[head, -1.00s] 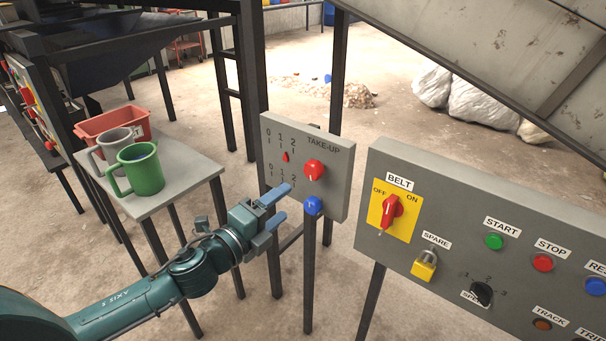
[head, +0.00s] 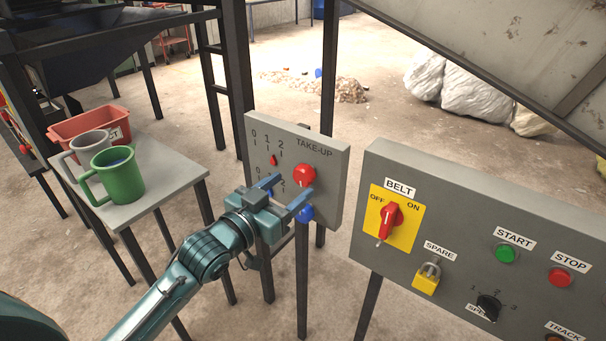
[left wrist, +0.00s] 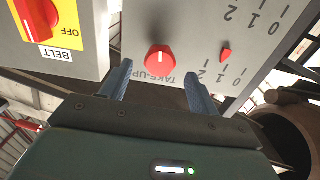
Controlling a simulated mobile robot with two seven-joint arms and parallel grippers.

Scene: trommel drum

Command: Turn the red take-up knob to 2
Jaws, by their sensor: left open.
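The red take-up knob (head: 304,175) is on the grey TAKE-UP panel (head: 328,190), right of two printed 0-1-2 scales. A small red pointer (head: 273,160) sits beneath the upper scale, near the 1; its exact reading is unclear. A blue knob (head: 306,214) is below the red one, partly behind a finger. My left gripper (head: 290,189) is open in front of the panel, close to the red knob. In the left wrist view, upside down, the red knob (left wrist: 160,59) shows between and beyond the open fingers (left wrist: 158,82), not gripped. My right gripper is not in view.
A BELT switch panel (head: 375,165) with a padlock (head: 426,279) and buttons stands close on the right. A green mug (head: 118,176), a grey mug (head: 91,146) and a red bin (head: 90,124) are on a small table (head: 165,187) at left. Dark posts stand behind.

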